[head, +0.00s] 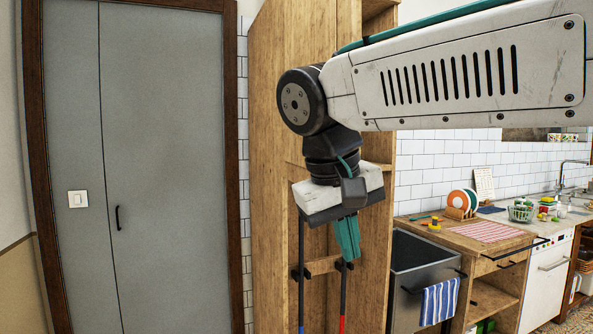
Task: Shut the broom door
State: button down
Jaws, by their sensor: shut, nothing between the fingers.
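A tall wooden broom cupboard (376,262) stands open in the middle of the head view. My arm and wrist hide the middle of the cupboard. I cannot tell whether the gripper touches anything.
A grey door (165,150) with a black handle is in the dark-framed doorway at left.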

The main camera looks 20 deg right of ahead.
jog(key=w+a+r+m+t+h, duration=0.1)
jog(key=w+a+r+m+h, duration=0.1)
jog(key=w+a+r, duration=0.5)
jog(key=w+a+r+m+t+h, duration=0.1)
jog(key=w+a+r+h, duration=0.15)
jog(key=a+r, duration=0.45)
jog(key=w+d+f, duration=0.1)
jog(key=d+f, duration=0.4)
jog(key=d, duration=0.6)
jog(key=shift+w+y, duration=0.25)
jog(key=shift+y, duration=0.2)
